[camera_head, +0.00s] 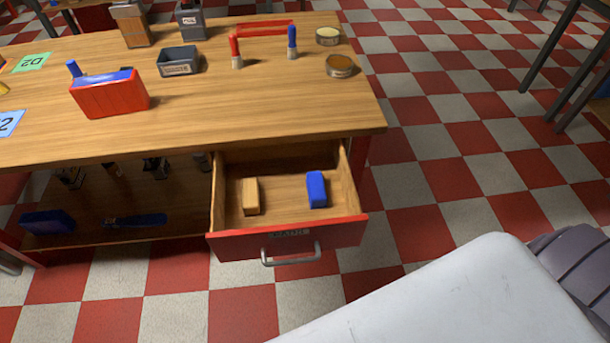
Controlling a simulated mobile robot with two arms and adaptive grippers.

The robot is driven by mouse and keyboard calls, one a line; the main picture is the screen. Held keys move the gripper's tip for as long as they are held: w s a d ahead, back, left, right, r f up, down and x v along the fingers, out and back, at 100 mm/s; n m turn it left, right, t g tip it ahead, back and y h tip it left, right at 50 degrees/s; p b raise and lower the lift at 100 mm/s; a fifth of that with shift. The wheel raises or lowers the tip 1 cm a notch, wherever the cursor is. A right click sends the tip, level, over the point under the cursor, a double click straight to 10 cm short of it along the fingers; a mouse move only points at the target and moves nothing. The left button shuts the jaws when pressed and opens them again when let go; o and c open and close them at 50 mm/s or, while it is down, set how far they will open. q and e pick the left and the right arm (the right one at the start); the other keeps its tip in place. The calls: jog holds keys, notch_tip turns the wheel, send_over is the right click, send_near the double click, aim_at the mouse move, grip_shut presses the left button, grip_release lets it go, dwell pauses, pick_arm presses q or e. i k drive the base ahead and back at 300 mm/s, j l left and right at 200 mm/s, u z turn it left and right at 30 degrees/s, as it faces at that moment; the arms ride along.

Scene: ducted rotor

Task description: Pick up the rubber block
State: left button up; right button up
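An open drawer (283,244) with a red front and a metal handle sticks out under the right end of the wooden workbench. Inside it a blue block (317,189) stands on the right and a tan block (250,197) stands on the left, with a gap between them. I cannot tell for certain from the look which one is rubber; the tan one looks like wood or cork. Neither of my grippers is in view, and nothing is touching the blocks.
The workbench (255,95) holds a red box (110,94), a grey bin (178,61), red and blue brushes and round tins. A lower shelf left of the drawer holds a blue item (47,222). Checkered floor is free on the right. A white surface fills the lower right.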

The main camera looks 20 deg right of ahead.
aim_at(315, 183)
jog(key=j+z, duration=0.2)
jog(key=j, duration=0.35)
jog(key=k+j+z, duration=0.1)
jog(key=j+z, duration=0.15)
jog(key=j, duration=0.3)
jog(key=k+j+z, duration=0.2)
jog(key=j, duration=0.35)
jog(key=i+j, duration=0.05)
jog(key=i, duration=0.05)
